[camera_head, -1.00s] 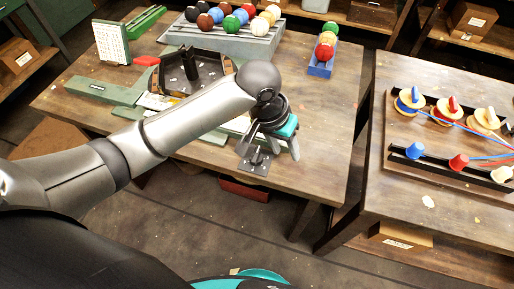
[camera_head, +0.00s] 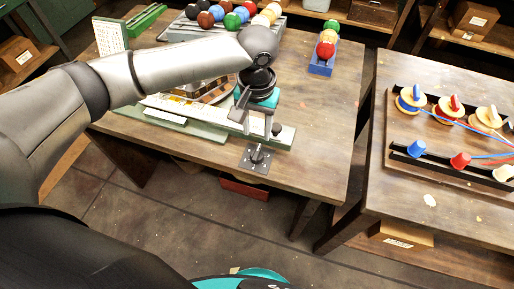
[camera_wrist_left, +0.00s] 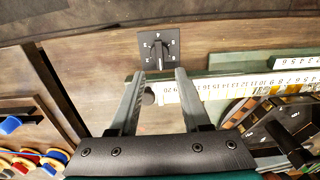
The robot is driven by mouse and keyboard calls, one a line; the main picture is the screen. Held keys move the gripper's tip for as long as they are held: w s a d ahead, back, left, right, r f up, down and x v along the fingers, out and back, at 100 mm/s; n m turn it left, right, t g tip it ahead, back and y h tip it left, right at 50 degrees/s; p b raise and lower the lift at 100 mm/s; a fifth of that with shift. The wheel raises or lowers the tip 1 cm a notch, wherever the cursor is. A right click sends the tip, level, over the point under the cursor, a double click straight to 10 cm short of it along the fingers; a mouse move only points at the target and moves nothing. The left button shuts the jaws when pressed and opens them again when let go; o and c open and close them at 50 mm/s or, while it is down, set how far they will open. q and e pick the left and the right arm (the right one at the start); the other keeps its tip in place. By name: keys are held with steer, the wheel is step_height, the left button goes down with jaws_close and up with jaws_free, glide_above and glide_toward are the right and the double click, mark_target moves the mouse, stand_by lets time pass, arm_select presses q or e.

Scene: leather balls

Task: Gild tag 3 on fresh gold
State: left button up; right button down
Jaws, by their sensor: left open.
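My left gripper (camera_head: 257,120) is open and empty over the front edge of the left table. In the left wrist view its two spread fingers (camera_wrist_left: 157,76) straddle the end of a green rail with a dark round knob (camera_wrist_left: 149,97); contact cannot be told. A dark square plate with a dial (camera_head: 256,158) lies just beyond the fingertips; its marks and knob show in the left wrist view (camera_wrist_left: 158,48). A white number strip (camera_wrist_left: 190,92) lies along the rail. A tag 3 and fresh gold cannot be made out. My right gripper is not in view.
A grey rack (camera_head: 190,32) of coloured balls stands at the table's back. A blue tray (camera_head: 321,68) holds a short row of balls. A white chart (camera_head: 109,37) stands at the left. The right table bears a board with spools (camera_head: 445,130).

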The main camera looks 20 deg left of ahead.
mark_target(257, 152)
arm_select(q)
step_height(257, 152, down, 9)
steer(key=shift+r+b, duration=0.15)
steer(key=shift+b, duration=0.55)
jaws_close()
